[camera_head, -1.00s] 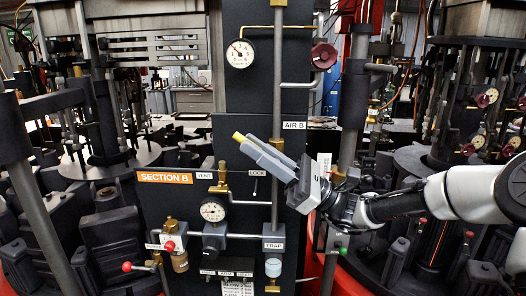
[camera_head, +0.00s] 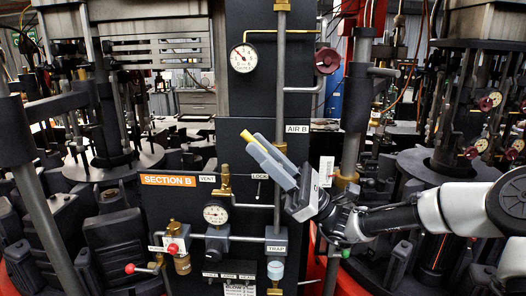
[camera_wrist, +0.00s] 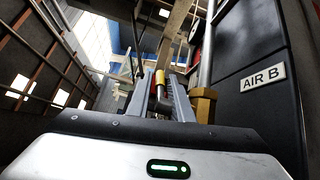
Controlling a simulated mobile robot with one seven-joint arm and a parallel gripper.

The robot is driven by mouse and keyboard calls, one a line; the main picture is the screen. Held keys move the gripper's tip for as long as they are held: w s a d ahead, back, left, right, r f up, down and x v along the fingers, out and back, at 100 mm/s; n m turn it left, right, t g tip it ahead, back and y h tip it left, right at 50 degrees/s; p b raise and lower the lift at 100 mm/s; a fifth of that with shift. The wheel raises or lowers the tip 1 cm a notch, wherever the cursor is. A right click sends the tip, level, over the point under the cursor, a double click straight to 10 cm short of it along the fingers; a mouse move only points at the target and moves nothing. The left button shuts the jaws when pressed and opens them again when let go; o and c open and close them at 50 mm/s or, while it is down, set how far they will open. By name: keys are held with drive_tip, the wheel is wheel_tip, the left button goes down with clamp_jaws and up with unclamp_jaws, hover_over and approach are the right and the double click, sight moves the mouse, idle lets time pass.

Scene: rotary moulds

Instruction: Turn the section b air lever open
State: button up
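The section B air lever (camera_head: 243,136) shows as a yellow tip sticking out past my fingertips, pointing up and left. Its brass valve (camera_head: 281,146) sits on the vertical pipe beside the AIR B label (camera_head: 297,129). My gripper (camera_head: 258,147) reaches in from the right, with its fingers along the lever. In the wrist view, the yellow-tipped lever (camera_wrist: 160,77) lies between the two fingers, which look closed on it. A brass fitting (camera_wrist: 203,103) and the AIR B label (camera_wrist: 263,76) are to the right. Most of the lever is hidden by the fingers.
A pressure gauge (camera_head: 243,58) and a dark red handwheel (camera_head: 327,61) are above. The orange SECTION B panel (camera_head: 168,180) with a lower gauge (camera_head: 215,213), VENT and LOCK parts, and a TRAP block (camera_head: 276,233) lies below. A vertical pipe (camera_head: 281,80) runs close to my fingers.

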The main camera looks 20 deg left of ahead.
drive_tip(key=shift+t, duration=0.3)
drive_tip(key=b+v, duration=0.2)
drive_tip(key=v, duration=1.5)
drive_tip(key=shift+f, duration=0.25)
drive_tip(key=shift+w, duration=0.1)
